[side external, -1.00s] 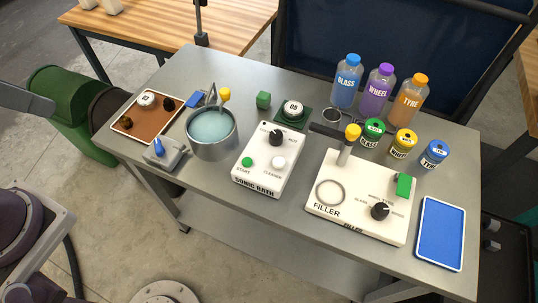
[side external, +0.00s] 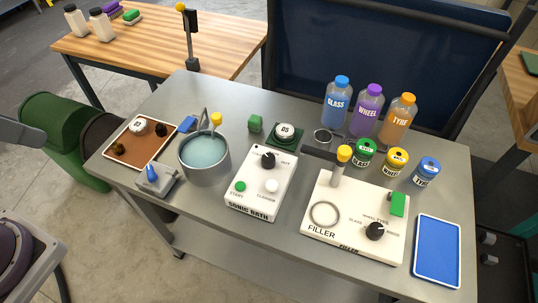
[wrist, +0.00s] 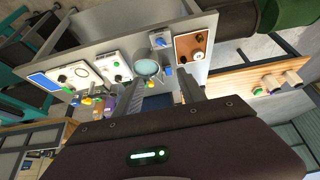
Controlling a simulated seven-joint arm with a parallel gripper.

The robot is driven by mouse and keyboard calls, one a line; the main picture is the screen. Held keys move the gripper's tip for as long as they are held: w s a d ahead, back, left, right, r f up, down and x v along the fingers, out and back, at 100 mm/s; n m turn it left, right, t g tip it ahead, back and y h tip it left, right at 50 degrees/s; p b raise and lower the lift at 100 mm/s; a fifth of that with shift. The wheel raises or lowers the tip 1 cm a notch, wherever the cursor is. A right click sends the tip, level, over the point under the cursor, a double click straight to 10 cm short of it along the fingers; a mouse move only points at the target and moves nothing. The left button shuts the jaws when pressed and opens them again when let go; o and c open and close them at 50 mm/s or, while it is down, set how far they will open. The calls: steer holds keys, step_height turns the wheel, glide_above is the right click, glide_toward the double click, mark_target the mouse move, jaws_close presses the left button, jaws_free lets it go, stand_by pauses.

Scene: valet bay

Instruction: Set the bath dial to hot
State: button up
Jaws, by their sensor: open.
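The bath dial (side external: 268,160) is a black knob at the back of the white sonic bath panel (side external: 250,208). HOT is printed to its right. A pale mark shows at the knob's upper left, but its exact setting is too small to tell. The panel also shows in the wrist view (wrist: 115,66). Beside it is the round grey bath (side external: 207,172) of bluish liquid. My gripper (wrist: 158,86) is open and empty in the wrist view, its fingers apart and far from the bench. It is outside the side external view.
The white filler (side external: 320,246) with its own black knob stands right of the panel. Tall bottles (side external: 367,110) and several small jars (side external: 395,163) stand behind it. A blue tray (side external: 438,250) lies far right, a brown tray (side external: 128,149) far left.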

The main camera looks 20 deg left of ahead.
steer(key=w+d+r+n+g, duration=0.2)
steer(key=w+d+n, duration=0.1)
steer(key=w, duration=0.5)
steer(key=n+g+h, duration=0.4)
steer(key=n+g, duration=0.1)
steer(key=n, duration=0.4)
glide_above(268, 157)
steer(key=a, duration=0.4)
step_height(268, 157, down, 20)
steer(key=shift+n, duration=0.8)
steer(key=x, duration=0.3)
steer(key=w+x, duration=0.1)
steer(key=x, duration=0.5)
steer(key=shift+w+f, duration=0.1)
steer(key=shift+w, duration=0.15)
steer(key=shift+s+d+f, duration=0.1)
steer(key=shift+d+f, duration=0.15)
steer(key=shift+f, duration=0.3)
jaws_close()
